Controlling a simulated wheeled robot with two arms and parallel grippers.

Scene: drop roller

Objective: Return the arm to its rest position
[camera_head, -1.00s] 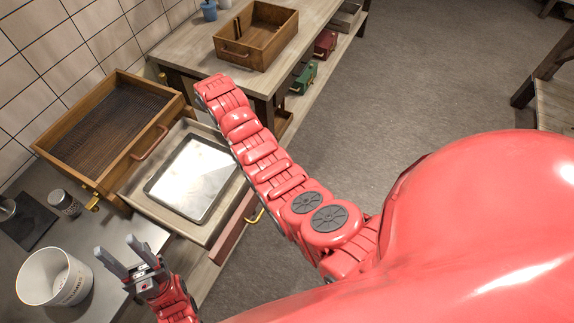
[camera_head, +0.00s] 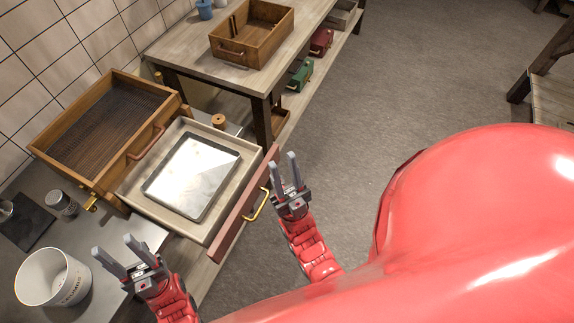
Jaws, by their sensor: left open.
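My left gripper (camera_head: 119,259) is at the lower left, fingers apart and empty, just right of the white bucket. My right gripper (camera_head: 283,173) stands in front of the open drawer's right side, pointing up, fingers apart and empty. It is close to the drawer's brass handle (camera_head: 258,205), but no hold on it shows. The open drawer (camera_head: 146,206) holds a metal tray (camera_head: 190,178).
A wooden box with a mesh bottom (camera_head: 62,128) sits left of the drawer. A white bucket (camera_head: 38,285) and a small jar (camera_head: 62,203) stand on the counter. A wooden crate (camera_head: 250,55) is on the back table.

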